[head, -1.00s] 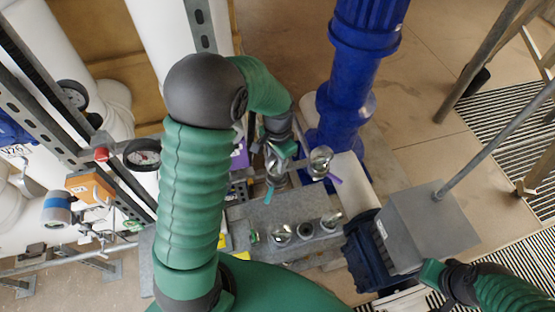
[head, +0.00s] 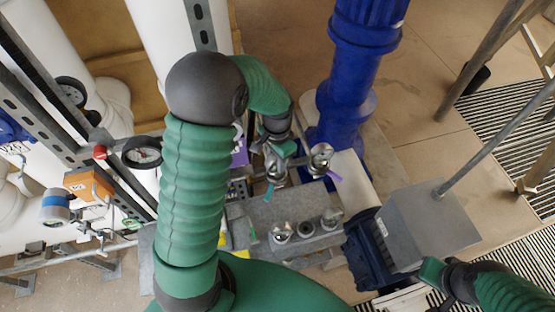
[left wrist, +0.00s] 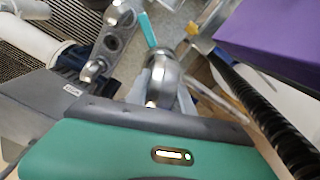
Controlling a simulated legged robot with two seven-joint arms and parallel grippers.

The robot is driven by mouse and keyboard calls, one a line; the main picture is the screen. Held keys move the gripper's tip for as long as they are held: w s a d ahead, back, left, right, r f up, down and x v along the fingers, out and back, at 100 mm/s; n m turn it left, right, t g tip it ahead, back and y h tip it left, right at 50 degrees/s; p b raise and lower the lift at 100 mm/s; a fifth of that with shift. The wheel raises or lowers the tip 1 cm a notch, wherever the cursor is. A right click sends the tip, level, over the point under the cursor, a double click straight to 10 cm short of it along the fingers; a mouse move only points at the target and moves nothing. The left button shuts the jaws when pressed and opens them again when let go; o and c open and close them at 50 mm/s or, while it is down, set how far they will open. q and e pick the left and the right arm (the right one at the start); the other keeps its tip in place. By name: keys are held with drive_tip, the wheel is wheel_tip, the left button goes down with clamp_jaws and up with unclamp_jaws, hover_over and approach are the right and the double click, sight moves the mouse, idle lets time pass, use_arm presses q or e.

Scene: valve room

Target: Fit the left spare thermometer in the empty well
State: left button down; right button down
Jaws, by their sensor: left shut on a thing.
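The left spare thermometer (head: 275,168), silver with a teal tag, is in my left gripper (head: 280,150), which is shut on it. In the left wrist view the round metal thermometer head (left wrist: 165,78) is just beyond the green gripper body. A second silver thermometer (head: 320,154) with a purple tag stands to the right of it. The empty well (head: 306,229) is a dark hole between two silver fittings on the grey bench. It also shows in the left wrist view (left wrist: 112,43). The held thermometer is apart from the well. My right gripper (head: 435,272) is at the lower right, its jaws unclear.
Silver fittings (head: 281,232) and (head: 331,218) flank the well closely. A blue pipe column (head: 350,80) rises behind. A grey box (head: 425,232) with a rod stands at right. A purple block (left wrist: 270,40) is near the left wrist. Gauges and pipes crowd the left.

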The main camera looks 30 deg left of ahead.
use_arm(q)
drive_tip(key=shift+f, duration=0.1)
drive_tip(key=shift+f, duration=0.3)
idle(0.5)
drive_tip(key=c, duration=1)
unclamp_jaws()
drive_tip(key=shift+c, duration=0.2)
wheel_tip(320, 180, up, 17)
drive_tip(key=b, duration=0.4)
